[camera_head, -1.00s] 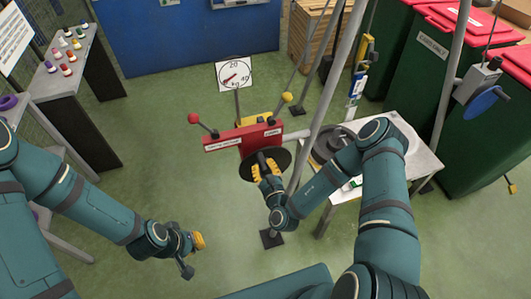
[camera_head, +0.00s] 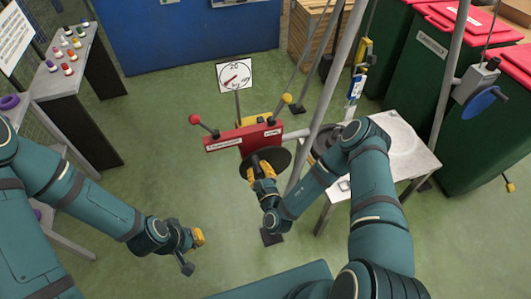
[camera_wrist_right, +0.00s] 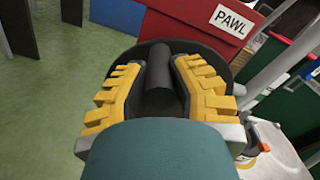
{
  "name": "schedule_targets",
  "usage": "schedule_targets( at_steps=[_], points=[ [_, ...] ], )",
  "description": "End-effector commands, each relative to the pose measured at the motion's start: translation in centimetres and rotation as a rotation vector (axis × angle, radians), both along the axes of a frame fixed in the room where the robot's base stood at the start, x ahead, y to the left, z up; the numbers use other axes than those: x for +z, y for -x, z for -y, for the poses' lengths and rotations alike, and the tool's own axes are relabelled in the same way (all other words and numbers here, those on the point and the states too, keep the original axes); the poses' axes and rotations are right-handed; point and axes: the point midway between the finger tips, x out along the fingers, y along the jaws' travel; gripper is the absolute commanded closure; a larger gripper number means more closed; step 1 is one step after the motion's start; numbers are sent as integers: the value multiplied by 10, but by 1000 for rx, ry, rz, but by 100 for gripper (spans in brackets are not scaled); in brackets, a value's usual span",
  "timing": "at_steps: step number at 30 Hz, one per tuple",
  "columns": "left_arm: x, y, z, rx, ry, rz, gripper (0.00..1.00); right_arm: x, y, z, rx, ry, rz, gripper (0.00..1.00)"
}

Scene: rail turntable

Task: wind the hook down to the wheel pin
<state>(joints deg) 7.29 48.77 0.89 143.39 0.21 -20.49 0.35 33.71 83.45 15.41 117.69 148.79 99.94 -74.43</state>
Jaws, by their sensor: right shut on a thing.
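A red winch housing (camera_head: 243,138) with a "PAWL" label stands in the middle of the head view. A dark round crank disc (camera_head: 280,158) is on its near face, with a black cylindrical handle (camera_wrist_right: 160,82) sticking out. My right gripper (camera_head: 262,171) is shut on this handle; in the right wrist view its yellow fingers lie on both sides of it. My left gripper (camera_head: 198,237) hangs over the floor at lower left, apart from everything; its finger gap is unclear. I cannot clearly make out the hook or the wheel pin.
A red-knobbed lever (camera_head: 195,119) and a yellow-knobbed lever (camera_head: 287,98) rise from the winch. A dial (camera_head: 234,76) stands behind. A pale table (camera_head: 405,150) is at right, partly behind my right arm, near slanted grey poles.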

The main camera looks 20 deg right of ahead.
Motion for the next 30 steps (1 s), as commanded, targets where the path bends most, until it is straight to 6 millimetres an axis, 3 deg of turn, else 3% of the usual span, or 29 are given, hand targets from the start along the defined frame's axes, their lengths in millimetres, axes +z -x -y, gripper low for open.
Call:
schedule_targets(
  at_steps=[30],
  points=[
    [14,0,0,0,0,0,100,-13,0,-18,6,238,-3,100]
  ],
)
